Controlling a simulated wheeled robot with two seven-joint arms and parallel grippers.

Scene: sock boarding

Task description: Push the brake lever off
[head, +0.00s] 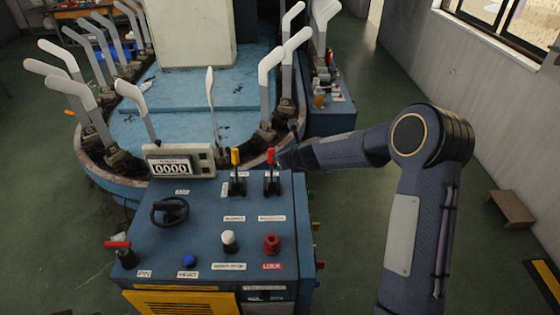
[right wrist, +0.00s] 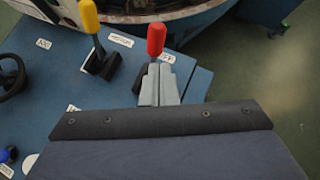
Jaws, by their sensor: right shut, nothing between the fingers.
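A red-handled lever (head: 271,158) stands upright at the back right of the blue console, with a yellow-handled lever (head: 235,158) to its left. I cannot read which label names the brake. The red lever (right wrist: 156,38) also shows in the right wrist view, just beyond my fingertips, with the yellow lever (right wrist: 89,17) further left. My right gripper (right wrist: 158,85) is shut and empty. Its fingers hide the red lever's lower part, and I cannot tell whether they touch it. In the head view the right gripper (head: 285,159) is close to the lever's right side. My left gripper is not in view.
The blue console (head: 205,215) also carries a counter reading 0000 (head: 171,168), a black handwheel (head: 170,210), white (head: 229,240) and red (head: 271,243) knobs and a blue button (head: 190,261). Behind it stands a blue oval machine with several pale sock forms (head: 269,65).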

